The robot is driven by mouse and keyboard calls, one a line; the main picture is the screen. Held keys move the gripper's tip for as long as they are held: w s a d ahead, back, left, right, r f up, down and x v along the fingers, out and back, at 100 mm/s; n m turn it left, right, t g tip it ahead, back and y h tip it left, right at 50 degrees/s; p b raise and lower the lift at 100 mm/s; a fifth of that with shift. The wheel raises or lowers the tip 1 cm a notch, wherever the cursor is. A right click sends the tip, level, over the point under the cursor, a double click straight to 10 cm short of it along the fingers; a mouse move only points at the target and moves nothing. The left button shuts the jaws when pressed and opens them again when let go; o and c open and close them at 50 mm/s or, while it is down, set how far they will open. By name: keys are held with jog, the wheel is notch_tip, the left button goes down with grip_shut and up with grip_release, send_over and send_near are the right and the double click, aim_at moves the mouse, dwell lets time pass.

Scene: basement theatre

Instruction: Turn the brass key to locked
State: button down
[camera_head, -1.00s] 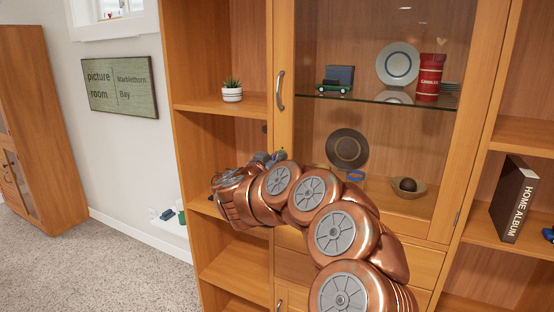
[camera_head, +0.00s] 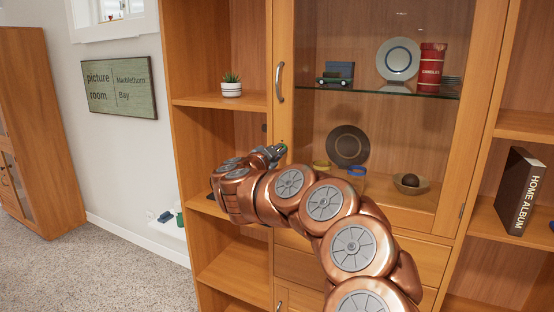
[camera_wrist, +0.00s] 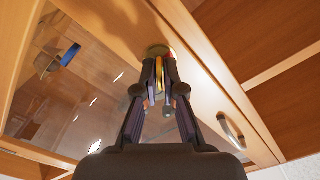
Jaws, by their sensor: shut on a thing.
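The brass key (camera_wrist: 159,78) shows in the wrist view between the fingertips of my gripper (camera_wrist: 160,92). It sits at a round brass lock plate (camera_wrist: 158,51) on the wooden frame of the glass cabinet door (camera_wrist: 120,35). My gripper is shut on the key. In the head view my gripper (camera_head: 277,151) reaches the left frame of the glass door (camera_head: 284,120), below the door handle. The key is too small or hidden to make out there, and its exact turn angle is hard to tell.
The metal door handle (camera_head: 280,84) is just above my gripper and also shows in the wrist view (camera_wrist: 231,131). Behind the glass are a plate (camera_head: 398,60), a red tin (camera_head: 430,66) and a bowl (camera_head: 411,184). A potted plant (camera_head: 231,86) stands on the left shelf.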

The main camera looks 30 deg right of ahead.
jog(key=m+b, duration=0.4)
jog(key=m, duration=0.1)
jog(key=shift+f, duration=0.4)
jog(key=shift+r+m+b, duration=0.15)
jog(key=shift+m+b, duration=1.55)
jog(key=shift+m, duration=0.7)
jog(key=c, duration=1.3)
grip_release()
jog(key=shift+r, duration=0.1)
jog(key=shift+c, duration=0.2)
jog(key=v, duration=1.2)
